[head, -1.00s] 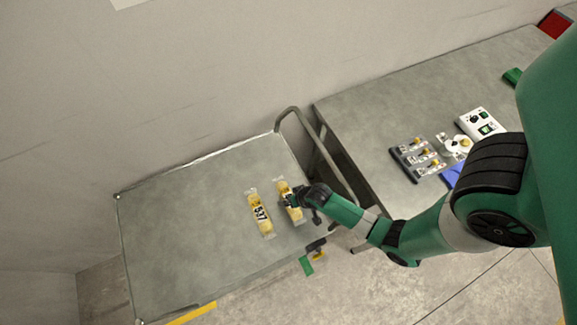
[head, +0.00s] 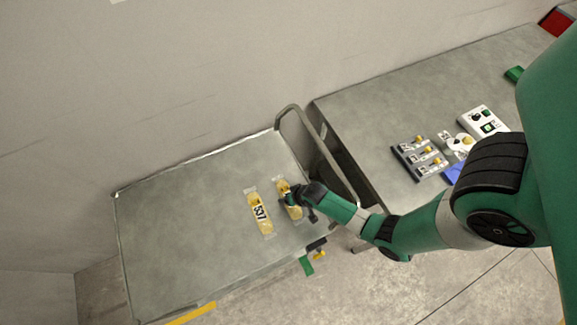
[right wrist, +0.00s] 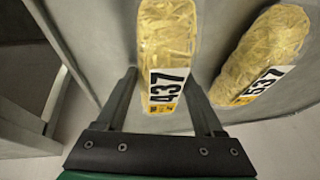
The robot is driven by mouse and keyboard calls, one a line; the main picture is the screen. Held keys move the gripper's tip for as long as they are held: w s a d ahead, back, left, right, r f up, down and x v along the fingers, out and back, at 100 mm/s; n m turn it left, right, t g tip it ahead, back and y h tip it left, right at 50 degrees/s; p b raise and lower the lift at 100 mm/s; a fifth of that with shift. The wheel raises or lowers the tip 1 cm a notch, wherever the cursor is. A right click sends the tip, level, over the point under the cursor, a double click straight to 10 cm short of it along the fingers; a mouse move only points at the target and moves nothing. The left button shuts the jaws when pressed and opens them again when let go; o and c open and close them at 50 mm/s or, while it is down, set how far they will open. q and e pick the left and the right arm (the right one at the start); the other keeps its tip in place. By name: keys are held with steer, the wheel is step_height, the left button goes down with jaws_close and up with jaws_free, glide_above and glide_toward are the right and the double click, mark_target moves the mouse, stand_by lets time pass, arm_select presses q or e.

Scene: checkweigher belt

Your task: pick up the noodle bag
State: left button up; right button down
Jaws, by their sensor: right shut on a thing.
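Two clear bags of yellow noodles lie side by side on the grey cart top. In the head view my right gripper (head: 291,198) partly covers this noodle bag (head: 283,186). The other noodle bag, labelled 537 (head: 260,213), lies just to the left, apart from the gripper; it also shows in the right wrist view (right wrist: 265,55). I cannot tell whether the held bag is clear of the surface. My left gripper is not in view.
The cart top (head: 185,215) is bare left of the bags. The cart's handle rail (head: 318,150) rises beside my right arm. A grey table (head: 365,110) to the right holds a dark rack (head: 418,158) and a white control box (head: 482,123).

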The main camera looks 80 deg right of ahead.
steer(key=r+p, duration=0.2)
steer(key=r, duration=0.1)
steer(key=r+p, duration=0.1)
steer(key=r, duration=0.1)
steer(key=shift+s+a+r+p, duration=0.15)
steer(key=shift+s+a+p, duration=0.15)
steer(key=shift+a+p, duration=0.05)
steer(key=s+a+r+p, duration=0.2)
steer(key=r+p, duration=0.1)
steer(key=a+r+p, duration=0.1)
steer(key=r+p, duration=0.1)
steer(key=shift+s+a+r, duration=0.1)
steer(key=shift+s, duration=0.3)
steer(key=s+a+r+p, duration=0.2)
steer(key=s+a+p, duration=0.1)
steer(key=s+a, duration=0.2)
steer(key=shift+s+a+r, duration=0.25)
steer(key=shift+s+a, duration=0.1)
steer(key=shift+a, duration=0.5)
